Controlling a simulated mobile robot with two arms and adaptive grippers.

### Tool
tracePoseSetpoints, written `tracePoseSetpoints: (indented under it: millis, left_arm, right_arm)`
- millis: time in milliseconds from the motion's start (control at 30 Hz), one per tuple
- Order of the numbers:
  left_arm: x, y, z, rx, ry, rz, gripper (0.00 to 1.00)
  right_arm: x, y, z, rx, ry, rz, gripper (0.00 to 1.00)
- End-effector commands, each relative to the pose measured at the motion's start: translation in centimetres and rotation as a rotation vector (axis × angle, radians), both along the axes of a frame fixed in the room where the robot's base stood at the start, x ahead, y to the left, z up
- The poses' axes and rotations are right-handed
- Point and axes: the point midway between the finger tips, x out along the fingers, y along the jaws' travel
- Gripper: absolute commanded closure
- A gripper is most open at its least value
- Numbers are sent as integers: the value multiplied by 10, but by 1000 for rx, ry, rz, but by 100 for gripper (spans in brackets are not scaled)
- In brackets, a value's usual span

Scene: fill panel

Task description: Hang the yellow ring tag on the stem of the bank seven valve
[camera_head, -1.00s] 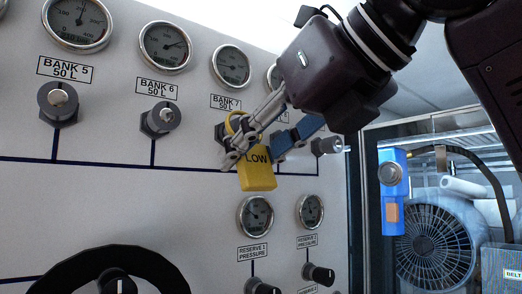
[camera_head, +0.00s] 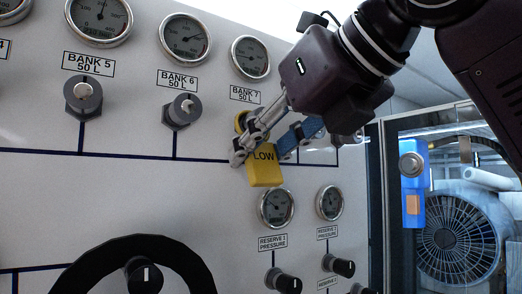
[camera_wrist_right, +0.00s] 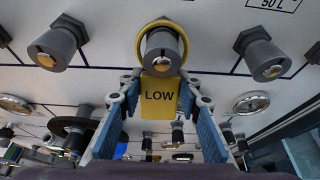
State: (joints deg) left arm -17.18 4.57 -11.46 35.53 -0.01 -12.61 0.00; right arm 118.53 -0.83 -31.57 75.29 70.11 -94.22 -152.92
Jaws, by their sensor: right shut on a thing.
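The yellow tag (camera_head: 265,166), marked LOW, hangs below its yellow ring (camera_head: 240,120) beside the panel under the BANK 7 label (camera_head: 245,94). My right gripper (camera_head: 240,155) is shut on the tag; in the right wrist view its blue-padded fingers grip the tag (camera_wrist_right: 160,97) from both sides. In that view the ring (camera_wrist_right: 160,21) appears around the grey bank seven valve (camera_wrist_right: 163,46) with its brass centre. How deep the stem sits in the ring cannot be told. In the head view my fingers mostly hide that valve. My left gripper is not in view.
Neighbouring valves, BANK 6 (camera_head: 182,109) and BANK 5 (camera_head: 83,96), stand out from the panel to the left. Gauges sit above, and reserve gauges (camera_head: 276,207) and knobs below. A black handwheel (camera_head: 95,262) is at lower left. A fan (camera_head: 450,235) shows at right.

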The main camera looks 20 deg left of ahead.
Motion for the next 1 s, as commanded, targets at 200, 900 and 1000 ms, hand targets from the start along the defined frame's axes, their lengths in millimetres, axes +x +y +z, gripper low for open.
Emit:
tracePoseSetpoints:
  millis: [200,900,1000]
  left_arm:
    - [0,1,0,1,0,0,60]
    - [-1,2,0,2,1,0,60]
    - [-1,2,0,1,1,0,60]
  right_arm:
    - [0,0,0,0,0,0,85]
    - [-11,-15,9,2,-2,-1,48]
    - [-22,-30,18,2,-4,-1,48]
